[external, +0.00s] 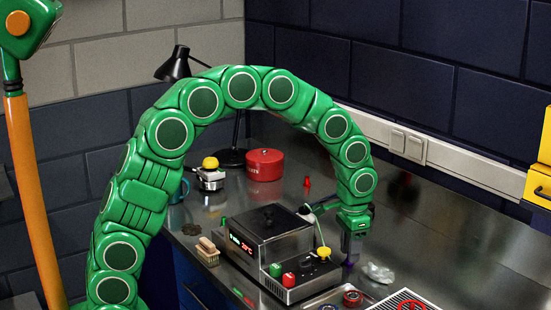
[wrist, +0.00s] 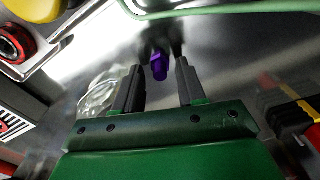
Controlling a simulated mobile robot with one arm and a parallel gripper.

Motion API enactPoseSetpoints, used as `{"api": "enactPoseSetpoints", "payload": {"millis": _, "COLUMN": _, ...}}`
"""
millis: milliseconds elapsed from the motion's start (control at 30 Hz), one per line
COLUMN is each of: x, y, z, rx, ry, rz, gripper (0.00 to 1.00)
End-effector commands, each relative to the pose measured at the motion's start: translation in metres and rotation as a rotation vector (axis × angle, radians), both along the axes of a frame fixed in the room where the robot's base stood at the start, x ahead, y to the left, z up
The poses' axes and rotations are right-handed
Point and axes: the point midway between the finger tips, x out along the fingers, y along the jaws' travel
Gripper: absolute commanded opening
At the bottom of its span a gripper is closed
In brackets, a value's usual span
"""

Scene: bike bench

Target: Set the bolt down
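The purple bolt (wrist: 158,66) is in the wrist view, between and just beyond my two fingertips. In that view, bare space shows on both sides of it and neither finger visibly touches it. My gripper (wrist: 159,72) is open around it, pointing down at the metal bench. In the external view my gripper (external: 350,252) is low over the bench, right of the black-and-silver machine. A small purple patch at its tips is probably the bolt. Whether it stands or lies is too small to tell.
The machine (external: 270,245) with coloured knobs stands close to the left of my gripper. A crumpled clear object (external: 378,272) lies close by on the right. Red round parts (external: 352,298) and a striped plate (external: 403,300) are in front. The bench (external: 450,250) is clear farther right.

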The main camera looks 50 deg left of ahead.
Motion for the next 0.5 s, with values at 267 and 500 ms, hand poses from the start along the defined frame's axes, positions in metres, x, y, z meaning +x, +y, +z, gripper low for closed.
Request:
{"api": "enactPoseSetpoints", "payload": {"millis": 267, "x": 0.001, "y": 0.000, "z": 0.008, "rx": -0.001, "ry": -0.002, "rz": 0.000, "gripper": 0.40}}
{"api": "enactPoseSetpoints", "payload": {"millis": 500, "x": 0.002, "y": 0.000, "z": 0.046, "rx": 0.000, "ry": -0.006, "rz": 0.000, "gripper": 0.40}}
